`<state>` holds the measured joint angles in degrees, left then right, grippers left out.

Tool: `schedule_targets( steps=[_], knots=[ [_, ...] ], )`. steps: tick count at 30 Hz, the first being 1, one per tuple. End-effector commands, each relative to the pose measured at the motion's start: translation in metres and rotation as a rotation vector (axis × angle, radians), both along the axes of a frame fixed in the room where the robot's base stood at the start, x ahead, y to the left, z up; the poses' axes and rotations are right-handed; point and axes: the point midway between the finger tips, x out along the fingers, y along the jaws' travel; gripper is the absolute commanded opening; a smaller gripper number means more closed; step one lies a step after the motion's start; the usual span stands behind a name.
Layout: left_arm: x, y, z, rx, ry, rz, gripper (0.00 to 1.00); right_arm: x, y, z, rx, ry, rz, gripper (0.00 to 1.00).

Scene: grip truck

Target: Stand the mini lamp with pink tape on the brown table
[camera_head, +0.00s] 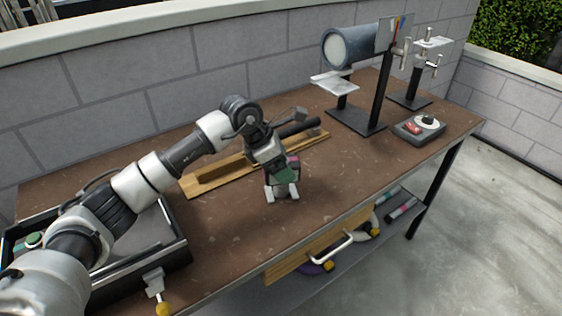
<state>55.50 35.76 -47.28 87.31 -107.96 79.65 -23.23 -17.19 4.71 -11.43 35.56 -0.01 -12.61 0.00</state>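The brown table (345,185) is a long, speckled worktop running from lower left to upper right. My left gripper (282,193) points down over its middle, its light fingertips close to the top. The fingertips look apart, but a small dark object with a pink and green patch (292,168) shows at the gripper. I cannot tell whether it is held, or whether it is the mini lamp. Small dark rods with pink bands (403,208) lie on the shelf below the table; I cannot tell what they are. My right gripper is out of view.
A wooden board (205,186) with a dark bar lies behind my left gripper. A black-rimmed tray (178,225) is at left. The right-middle tabletop is clear.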

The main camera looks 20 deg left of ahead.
Motion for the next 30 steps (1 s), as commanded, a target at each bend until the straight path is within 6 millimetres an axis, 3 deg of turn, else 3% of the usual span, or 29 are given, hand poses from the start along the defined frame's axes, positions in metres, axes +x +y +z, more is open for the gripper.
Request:
schedule_targets(
  steps=[11,24,30],
  knots=[
    [-0.001,0.002,0.007,0.000,-0.002,0.001,0.85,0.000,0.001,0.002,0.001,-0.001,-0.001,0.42],
    [-0.022,0.040,0.082,0.001,-0.004,0.001,0.85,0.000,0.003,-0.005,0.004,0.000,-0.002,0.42],
    [-0.028,0.050,0.103,0.000,-0.002,0.001,0.85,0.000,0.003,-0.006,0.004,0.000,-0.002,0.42]
  ],
)
